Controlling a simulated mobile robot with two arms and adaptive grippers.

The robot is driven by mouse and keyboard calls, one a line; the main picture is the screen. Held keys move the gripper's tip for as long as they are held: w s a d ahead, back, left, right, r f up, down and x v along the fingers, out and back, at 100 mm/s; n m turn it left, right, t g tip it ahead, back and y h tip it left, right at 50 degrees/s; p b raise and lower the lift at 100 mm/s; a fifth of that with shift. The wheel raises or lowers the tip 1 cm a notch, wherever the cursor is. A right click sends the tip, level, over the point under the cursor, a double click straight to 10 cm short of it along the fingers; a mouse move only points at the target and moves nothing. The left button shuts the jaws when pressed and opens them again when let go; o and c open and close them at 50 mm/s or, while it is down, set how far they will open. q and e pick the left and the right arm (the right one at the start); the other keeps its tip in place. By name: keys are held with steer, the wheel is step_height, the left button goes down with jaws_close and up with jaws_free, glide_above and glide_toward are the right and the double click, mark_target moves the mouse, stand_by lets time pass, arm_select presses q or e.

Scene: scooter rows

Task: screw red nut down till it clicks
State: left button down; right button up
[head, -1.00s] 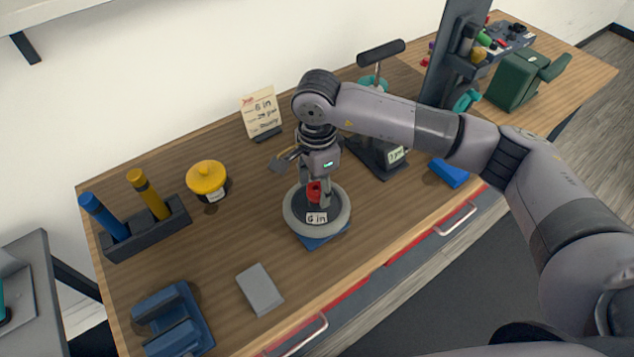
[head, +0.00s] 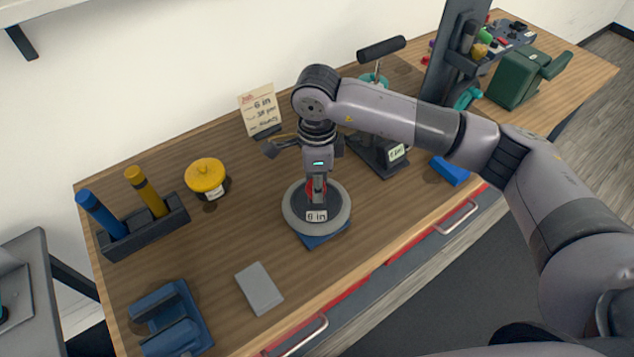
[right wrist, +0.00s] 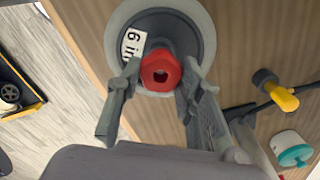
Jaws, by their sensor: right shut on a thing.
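The red nut (right wrist: 161,71) sits at the centre of the round wheel (head: 291,211), which carries a "6 in" label (head: 317,216). In the head view only slivers of red show between the fingers. My right gripper (head: 317,198) points down over the wheel's centre and is shut on the nut. In the right wrist view its fingers (right wrist: 157,85) stand on either side of the nut, and the nut's dark centre hole faces the camera. My left gripper is not in view.
A blue block lies under the wheel. A grey block (head: 259,289), a yellow-lidded jar (head: 206,177), a holder with blue and yellow handles (head: 145,230) and a note card (head: 260,107) stand around it. A black press-like tool (head: 379,152) stands to the right.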

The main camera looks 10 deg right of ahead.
steer(key=m, duration=0.4)
steer(key=shift+m+b, duration=0.3)
steer(key=m, duration=0.8)
steer(key=shift+r+m, duration=0.15)
steer(key=shift+m, duration=0.15)
steer(key=m, duration=0.4)
steer(key=shift+w, duration=0.15)
steer(key=o, duration=1.2)
steer(key=shift+d, duration=0.1)
